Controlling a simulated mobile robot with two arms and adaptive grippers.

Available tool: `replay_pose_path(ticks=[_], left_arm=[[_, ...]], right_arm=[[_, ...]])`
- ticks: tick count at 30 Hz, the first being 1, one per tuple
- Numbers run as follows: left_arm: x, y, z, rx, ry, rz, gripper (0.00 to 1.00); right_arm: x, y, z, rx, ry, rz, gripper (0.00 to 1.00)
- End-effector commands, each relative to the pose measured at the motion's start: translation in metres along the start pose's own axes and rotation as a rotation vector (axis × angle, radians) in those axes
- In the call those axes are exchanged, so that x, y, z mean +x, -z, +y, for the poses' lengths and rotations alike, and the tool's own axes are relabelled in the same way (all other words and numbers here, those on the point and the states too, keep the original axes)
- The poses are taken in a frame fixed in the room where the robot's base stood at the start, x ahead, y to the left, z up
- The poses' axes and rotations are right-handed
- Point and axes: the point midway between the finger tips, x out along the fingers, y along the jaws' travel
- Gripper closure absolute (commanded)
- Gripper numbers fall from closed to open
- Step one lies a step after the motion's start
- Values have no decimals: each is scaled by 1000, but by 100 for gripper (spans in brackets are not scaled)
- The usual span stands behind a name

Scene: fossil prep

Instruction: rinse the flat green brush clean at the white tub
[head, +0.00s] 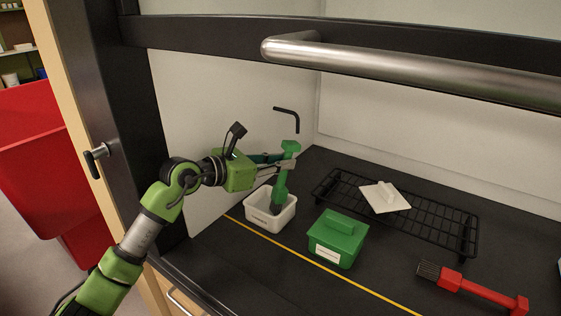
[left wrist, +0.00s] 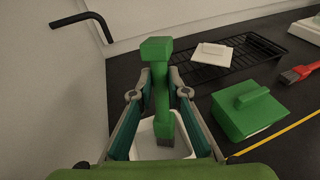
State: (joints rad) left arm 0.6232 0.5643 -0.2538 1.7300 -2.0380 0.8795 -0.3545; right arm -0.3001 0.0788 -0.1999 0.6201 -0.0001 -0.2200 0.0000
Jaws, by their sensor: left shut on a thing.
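The flat green brush (head: 281,182) is upright, with its handle end at the top and its dark bristles down inside the white tub (head: 258,220). My left gripper (head: 289,162) is shut on the brush's handle. The left wrist view shows the green brush (left wrist: 160,95) between the two fingers, with its dark lower end over or in the white tub (left wrist: 181,149). I cannot tell how deep the bristles reach. My right gripper is in neither view.
A green lidded box (head: 338,240) stands right of the tub. Behind it is a black wire rack (head: 437,211) with a white lid (head: 385,199). A red brush (head: 475,289) lies at the right. A steel bar (head: 420,72) crosses above; a black spout (head: 290,112) is at the wall.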

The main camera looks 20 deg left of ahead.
Motion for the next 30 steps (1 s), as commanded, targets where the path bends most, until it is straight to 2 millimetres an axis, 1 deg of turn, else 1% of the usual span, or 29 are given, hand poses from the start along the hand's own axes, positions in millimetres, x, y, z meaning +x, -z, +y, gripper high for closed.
replay_pose_path(ticks=[6,11,17,24,30], left_arm=[[-2,1,9,0,-1,-1,100],[-3,1,11,0,0,-1,100],[-3,0,9,0,0,0,100],[0,-1,0,0,1,0,100],[0,0,-1,0,0,0,100]], right_arm=[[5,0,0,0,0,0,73],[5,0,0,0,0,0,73],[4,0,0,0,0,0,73],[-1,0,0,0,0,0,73],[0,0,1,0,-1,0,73]])
